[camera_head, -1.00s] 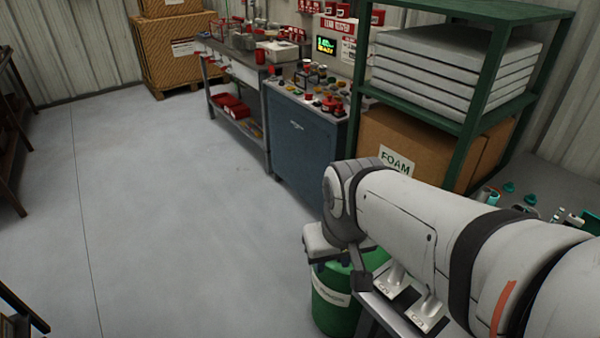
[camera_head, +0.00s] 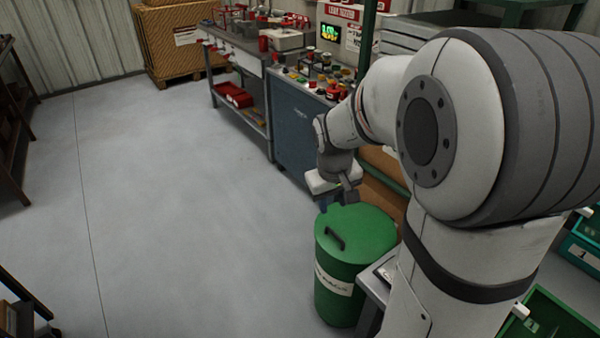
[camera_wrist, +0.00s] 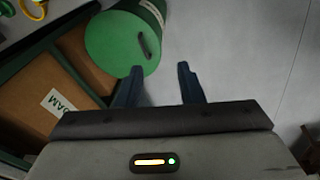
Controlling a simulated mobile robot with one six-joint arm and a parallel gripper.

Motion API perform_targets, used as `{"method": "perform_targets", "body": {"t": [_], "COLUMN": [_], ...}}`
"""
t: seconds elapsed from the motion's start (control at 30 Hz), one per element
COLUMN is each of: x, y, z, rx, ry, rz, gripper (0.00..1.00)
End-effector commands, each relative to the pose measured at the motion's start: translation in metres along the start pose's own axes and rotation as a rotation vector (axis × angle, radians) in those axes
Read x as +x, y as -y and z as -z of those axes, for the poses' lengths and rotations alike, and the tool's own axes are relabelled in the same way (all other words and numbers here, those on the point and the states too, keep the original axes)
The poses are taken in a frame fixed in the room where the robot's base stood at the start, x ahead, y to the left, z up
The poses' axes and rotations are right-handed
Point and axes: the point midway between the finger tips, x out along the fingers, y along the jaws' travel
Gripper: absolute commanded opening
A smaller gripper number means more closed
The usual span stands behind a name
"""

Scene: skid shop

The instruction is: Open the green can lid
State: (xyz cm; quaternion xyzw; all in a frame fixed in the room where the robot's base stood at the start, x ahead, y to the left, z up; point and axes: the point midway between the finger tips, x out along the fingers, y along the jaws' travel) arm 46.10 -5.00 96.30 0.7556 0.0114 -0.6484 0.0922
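The green can (camera_head: 338,289) stands upright on the floor with a white label on its side. Its round green lid (camera_head: 362,232) lies flat on top, with a dark bar handle (camera_head: 334,239) near the lid's left edge. In the wrist view the lid (camera_wrist: 112,48) is beyond the fingers, with the handle (camera_wrist: 146,46) on the side nearer the open floor. My gripper (camera_wrist: 158,76) is open, its two dark fingers apart with nothing between them. In the head view my gripper (camera_head: 336,203) is above the far edge of the lid, apart from the handle.
A workbench edge stands close to the can's right. A brown foam box (camera_wrist: 50,95) on the green shelf frame is beside the can. A blue cabinet (camera_head: 300,133) with small parts stands behind. The grey floor (camera_head: 200,230) to the left is clear.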

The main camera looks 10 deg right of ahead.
Motion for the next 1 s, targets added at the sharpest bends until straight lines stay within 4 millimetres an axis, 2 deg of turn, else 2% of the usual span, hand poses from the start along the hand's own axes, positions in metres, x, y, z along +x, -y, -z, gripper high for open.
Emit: {"method": "perform_targets", "body": {"t": [0.03, 0.2, 0.3, 0.5, 0.63, 0.87, 1.0], "x": [0.025, 0.095, 0.142, 0.224, 0.257, 0.284, 0.306], "y": [-0.006, -0.026, -0.036, -0.051, -0.055, -0.058, -0.06], "z": [0.016, 0.061, 0.082, 0.106, 0.112, 0.113, 0.11], "rx": [-0.019, -0.092, -0.137, -0.212, -0.243, -0.258, -0.257], "ry": [0.017, 0.047, 0.064, 0.09, 0.099, 0.104, 0.106], "rz": [-0.006, -0.03, -0.04, -0.05, -0.052, -0.052, -0.052], "gripper": [0.34, 0.34, 0.34, 0.34, 0.34, 0.34, 0.34]}}
